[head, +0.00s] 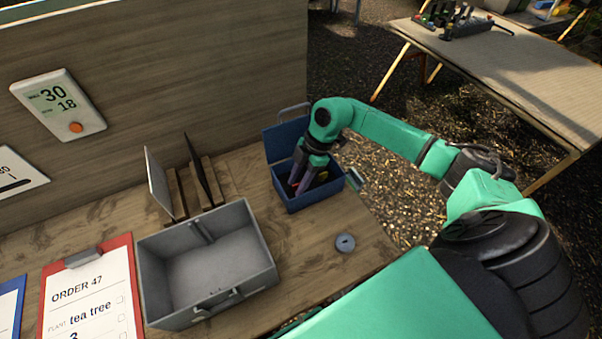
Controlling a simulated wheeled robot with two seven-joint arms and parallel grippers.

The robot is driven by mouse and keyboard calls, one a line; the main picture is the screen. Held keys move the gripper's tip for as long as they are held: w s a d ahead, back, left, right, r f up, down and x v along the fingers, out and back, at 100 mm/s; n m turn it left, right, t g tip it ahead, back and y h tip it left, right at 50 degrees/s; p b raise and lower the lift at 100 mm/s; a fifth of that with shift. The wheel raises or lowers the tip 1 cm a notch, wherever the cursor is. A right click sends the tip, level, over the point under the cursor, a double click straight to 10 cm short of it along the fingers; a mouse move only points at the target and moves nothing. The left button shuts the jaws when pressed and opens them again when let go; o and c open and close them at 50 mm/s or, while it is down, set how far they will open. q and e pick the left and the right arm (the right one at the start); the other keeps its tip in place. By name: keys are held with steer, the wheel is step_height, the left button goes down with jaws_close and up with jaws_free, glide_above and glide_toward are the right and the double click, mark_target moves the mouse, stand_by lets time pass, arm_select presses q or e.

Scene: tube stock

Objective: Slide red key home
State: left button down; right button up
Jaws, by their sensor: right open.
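I cannot make out a red key anywhere in the head view. My right gripper (297,188) reaches down into a small open blue box (309,198) near the table's right edge. Its fingers are open and partly below the box's front rim. Something small and yellow (323,176) shows inside the box beside the fingers, and the rest of the contents is hidden by the gripper and walls. A small round grey-blue piece with a dark mark on top (345,243) stands on the table in front of the box. My left gripper is not in view.
An empty grey bin (207,262) stands left of the blue box. A red clipboard (41,309) reads "ORDER 47". A wall panel (58,106) shows 30 and 18.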

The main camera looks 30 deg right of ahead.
steer(key=b+v, duration=0.2)
steer(key=v, duration=1.2)
steer(key=shift+r+b, duration=0.15)
steer(key=shift+b, duration=0.25)
steer(key=shift+s, duration=0.1)
